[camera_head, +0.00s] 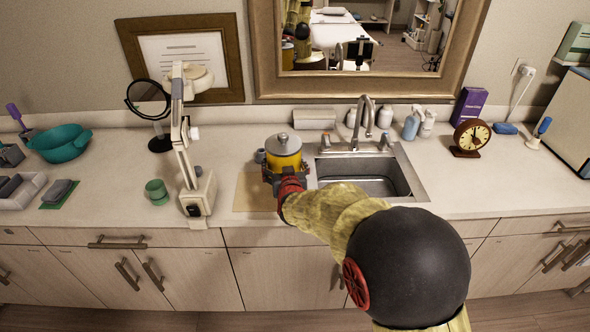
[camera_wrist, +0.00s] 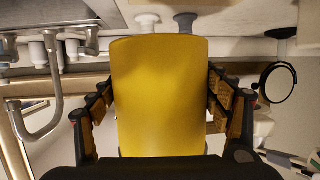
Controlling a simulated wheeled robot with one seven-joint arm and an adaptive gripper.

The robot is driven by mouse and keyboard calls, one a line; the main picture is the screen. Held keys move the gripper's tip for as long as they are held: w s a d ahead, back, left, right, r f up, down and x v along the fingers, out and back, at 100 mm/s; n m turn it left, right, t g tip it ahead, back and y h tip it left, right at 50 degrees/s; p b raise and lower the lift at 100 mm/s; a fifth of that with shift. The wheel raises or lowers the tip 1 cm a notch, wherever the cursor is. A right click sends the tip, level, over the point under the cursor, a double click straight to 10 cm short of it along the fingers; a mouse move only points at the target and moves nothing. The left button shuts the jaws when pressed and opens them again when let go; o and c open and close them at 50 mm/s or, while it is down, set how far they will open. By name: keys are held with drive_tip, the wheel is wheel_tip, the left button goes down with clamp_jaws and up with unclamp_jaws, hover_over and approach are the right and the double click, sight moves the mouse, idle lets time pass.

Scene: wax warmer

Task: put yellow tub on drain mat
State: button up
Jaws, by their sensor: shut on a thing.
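The yellow tub (camera_head: 284,160), with a grey knobbed lid, is in my gripper (camera_head: 285,174) just left of the sink. It looks upright in the head view. In the wrist view the yellow tub (camera_wrist: 160,95) fills the space between the two fingers of my gripper (camera_wrist: 162,105), which touch or nearly touch its sides. A flat tan mat (camera_head: 248,193), which looks like the drain mat, lies on the counter left of the sink. My gripper and the tub cover its right part. I cannot tell whether the tub's bottom touches anything.
The sink (camera_head: 365,178) with its tall faucet (camera_head: 361,115) is to the right. A white lamp-like stand (camera_head: 190,150) and a green cup (camera_head: 157,191) are left of the mat.

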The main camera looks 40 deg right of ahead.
drive_tip(key=w+f+b, duration=0.1)
drive_tip(key=w+f, duration=0.1)
drive_tip(key=w+a+f+b, duration=0.1)
drive_tip(key=w+f, duration=0.2)
drive_tip(key=shift+a+f, duration=0.15)
drive_tip(key=shift+f+b, duration=0.75)
drive_tip(key=shift+f, duration=0.8)
drive_tip(key=shift+f, duration=0.15)
drive_tip(key=o, duration=2)
drive_tip(key=shift+s+f, duration=0.1)
drive_tip(key=shift+f, duration=0.15)
drive_tip(key=shift+o, duration=0.5)
drive_tip(key=shift+r, duration=0.1)
